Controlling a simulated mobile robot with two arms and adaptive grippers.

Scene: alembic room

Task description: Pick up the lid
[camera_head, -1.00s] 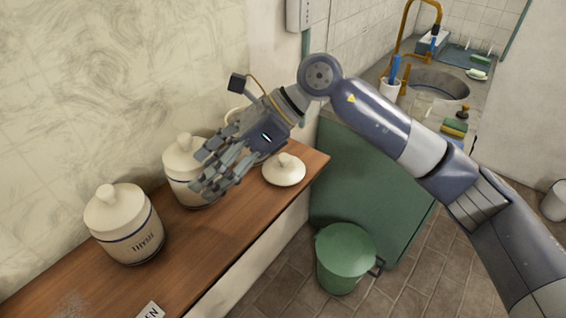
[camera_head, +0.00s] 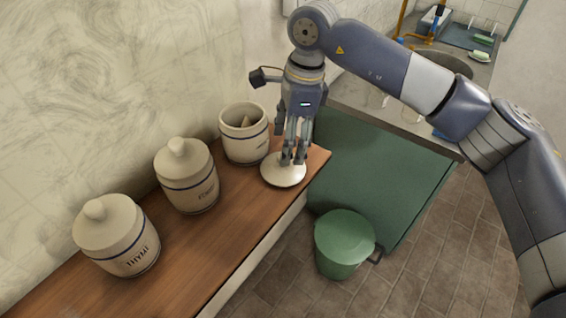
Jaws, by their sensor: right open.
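A cream-coloured lid (camera_head: 284,174) lies on the wooden shelf near its right end. My right gripper (camera_head: 293,158) points down directly over the lid, with its open fingers around where the knob is. The fingers hide the knob, and I cannot tell whether they touch it. An open jar (camera_head: 245,138) without a lid stands just left of the lid, with something pale inside it. My left gripper does not show.
Two lidded jars stand further left on the shelf (camera_head: 222,225): a middle jar (camera_head: 189,180) and a jar marked THYME (camera_head: 122,240). A green bin (camera_head: 343,240) stands on the floor below, by a green cabinet (camera_head: 375,175) with a sink counter.

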